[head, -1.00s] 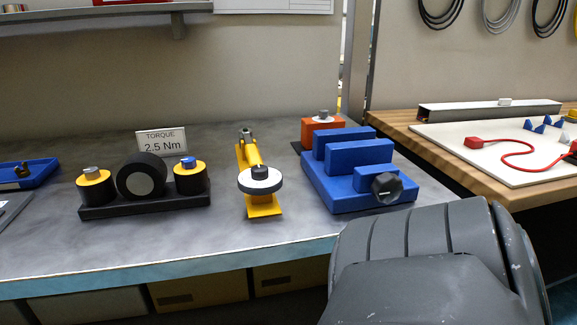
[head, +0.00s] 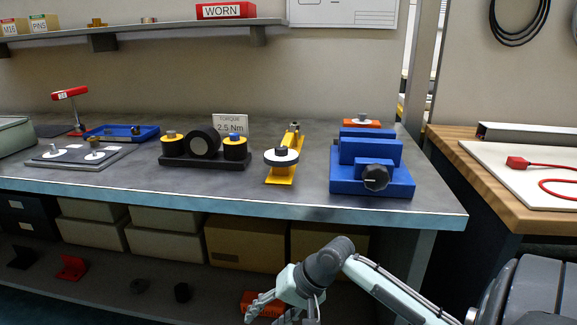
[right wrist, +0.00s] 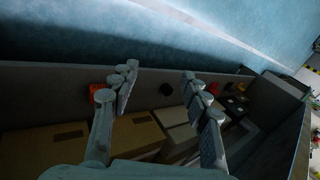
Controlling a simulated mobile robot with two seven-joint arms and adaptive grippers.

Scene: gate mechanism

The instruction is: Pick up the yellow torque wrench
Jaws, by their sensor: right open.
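The yellow torque wrench (head: 291,151) lies lengthwise on the grey bench, pointing away from me. A round black-and-white part (head: 281,157) is at its near end, above a yellow plate, and a metal tip is at its far end. My right gripper (head: 262,309) is low in front of the bench, below its top edge and apart from the wrench. In the right wrist view the two fingers of my right gripper (right wrist: 159,74) are spread with nothing between them. The wrench cannot be made out in that view. My left gripper is out of view.
A blue fixture (head: 371,187) with a black knob stands right of the wrench. A black holder (head: 205,163) with yellow-topped cylinders stands left, near a "TORQUE 2.5 Nm" sign (head: 230,124). The bench's front edge (head: 230,205) and boxes (head: 245,243) on a lower shelf are near my gripper.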

